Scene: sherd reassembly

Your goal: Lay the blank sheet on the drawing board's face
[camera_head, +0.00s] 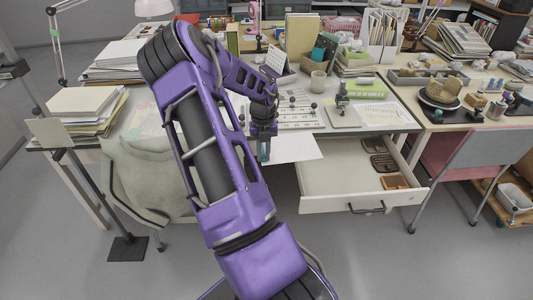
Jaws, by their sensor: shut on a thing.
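My gripper (264,155) points down at the front edge of the desk, in the middle of the view. It is shut on a white blank sheet (297,149), which spreads out to the right of the fingers and overhangs the desk's front edge beside the open drawer. My arm hides the sheet's left part. Behind the sheet lies a pale panel with several dark knobs (300,115); I cannot tell whether it is the drawing board. I cannot tell whether the sheet touches it.
An open drawer (335,185) holding brown items juts out at the right. A grey garment-draped chair (145,178) stands at the left. Paper stacks (85,104) lie on the desk's left. A microscope-like stand (342,98) stands behind the drawer. A second table (450,110) is at the right.

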